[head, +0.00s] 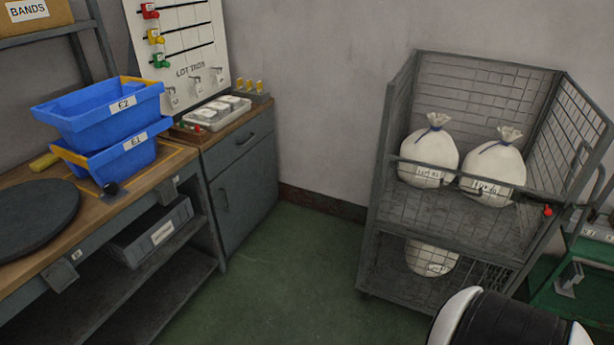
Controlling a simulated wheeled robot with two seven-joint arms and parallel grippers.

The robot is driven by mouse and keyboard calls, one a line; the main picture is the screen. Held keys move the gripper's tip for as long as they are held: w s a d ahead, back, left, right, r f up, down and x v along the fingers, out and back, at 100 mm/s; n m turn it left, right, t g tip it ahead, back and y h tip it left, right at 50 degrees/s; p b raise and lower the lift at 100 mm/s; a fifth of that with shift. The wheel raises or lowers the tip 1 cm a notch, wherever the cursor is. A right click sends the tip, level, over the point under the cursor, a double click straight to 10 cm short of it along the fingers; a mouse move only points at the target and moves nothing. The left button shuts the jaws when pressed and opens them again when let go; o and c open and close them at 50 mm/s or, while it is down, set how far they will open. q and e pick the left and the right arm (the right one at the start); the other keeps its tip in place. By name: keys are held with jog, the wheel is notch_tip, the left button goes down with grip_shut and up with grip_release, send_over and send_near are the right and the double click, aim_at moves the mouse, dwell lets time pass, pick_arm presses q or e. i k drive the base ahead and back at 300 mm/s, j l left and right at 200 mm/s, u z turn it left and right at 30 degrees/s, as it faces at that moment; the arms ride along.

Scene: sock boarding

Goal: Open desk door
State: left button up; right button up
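The desk is a grey cabinet with a wooden top in the corner, left of centre in the head view. Its door (245,197) is the large lower front panel and looks closed. A vertical handle (224,199) sits near the door's left edge. Above it is a closed drawer (239,147) with its own small handle. Neither of my grippers is in view, so their state is hidden.
A workbench (145,185) with stacked blue bins (100,115) stands at the left. A wire cage cart (385,200) holding tied white sacks (430,153) stands at the right. Green floor (290,270) between them is clear. A black-and-white rounded object (500,325) fills the lower right edge.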

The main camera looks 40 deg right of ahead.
aim_at(243, 193)
jog(key=z, duration=1)
jog(key=i+l, duration=0.1)
jog(key=i, duration=0.5)
